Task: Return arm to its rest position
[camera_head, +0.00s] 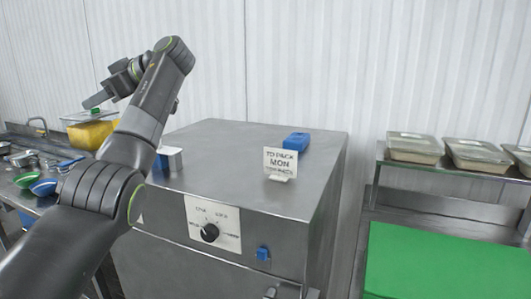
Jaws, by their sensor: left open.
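My left arm (150,110) comes in from the lower left, rises past the left side of the steel cabinet and bends back at its top joint. My left gripper (97,99) is at the far end, open, pointing down and left. My right gripper is not in view.
A steel cabinet (225,160) with a dial stands in the middle, bearing a small sign (280,163) and a blue block (296,141). A counter with bowls (43,187) is at left. Lidded trays (414,148) sit on a right shelf above a green surface (445,262).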

